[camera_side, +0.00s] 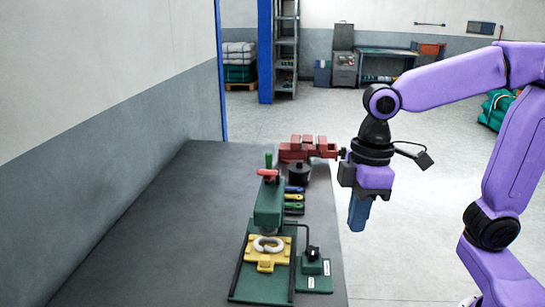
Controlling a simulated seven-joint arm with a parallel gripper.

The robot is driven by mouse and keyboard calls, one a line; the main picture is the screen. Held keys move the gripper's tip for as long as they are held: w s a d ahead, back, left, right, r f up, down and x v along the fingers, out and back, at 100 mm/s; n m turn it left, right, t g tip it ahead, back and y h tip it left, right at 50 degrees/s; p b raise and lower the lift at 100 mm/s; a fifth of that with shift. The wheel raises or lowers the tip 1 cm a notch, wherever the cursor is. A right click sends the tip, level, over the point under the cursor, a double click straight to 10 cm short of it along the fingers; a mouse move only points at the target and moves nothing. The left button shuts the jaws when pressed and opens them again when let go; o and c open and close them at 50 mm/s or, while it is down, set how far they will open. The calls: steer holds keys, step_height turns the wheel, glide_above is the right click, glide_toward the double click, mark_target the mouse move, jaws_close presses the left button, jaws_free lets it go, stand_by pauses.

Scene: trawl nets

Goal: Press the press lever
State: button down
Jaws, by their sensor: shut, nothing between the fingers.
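The green press (268,206) stands on the dark bench, with a red handle piece and a green post at its top. A yellow block (266,262) sits on the press base with a pale ring-shaped piece (267,244) on it. A small green box (314,272) with a black knob or lever (313,253) stands to the right of the base. Which part is the press lever, I cannot tell for sure. My gripper (357,226) points down beyond the bench's right edge, to the right of and above the press, touching nothing. Its blue fingers are together and empty.
A red vise (308,149) stands at the back of the bench (160,230). A dark round piece (298,173) and several coloured-handled tools (294,200) lie between it and the press. The bench's left side is clear, against a wall.

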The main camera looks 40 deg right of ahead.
steer(key=w+d+r+y, duration=0.1)
steer(key=w+d+r, duration=0.1)
steer(key=w+r, duration=0.6)
steer(key=w+d+r+m+t+y, duration=0.1)
steer(key=w+r, duration=0.7)
steer(key=w, duration=0.8)
steer(key=shift+d+m+y, duration=0.3)
steer(key=shift+d, duration=0.4)
glide_toward(270, 174)
steer(key=w+f, duration=0.1)
steer(key=f, duration=0.1)
steer(key=w+f, duration=0.2)
steer(key=shift+w+a+f, duration=0.15)
steer(key=shift+f, duration=0.15)
steer(key=shift+s+a+f, duration=0.2)
steer(key=shift+a+f, duration=0.1)
steer(key=shift+f, duration=0.4)
steer(key=shift+s+a, duration=0.1)
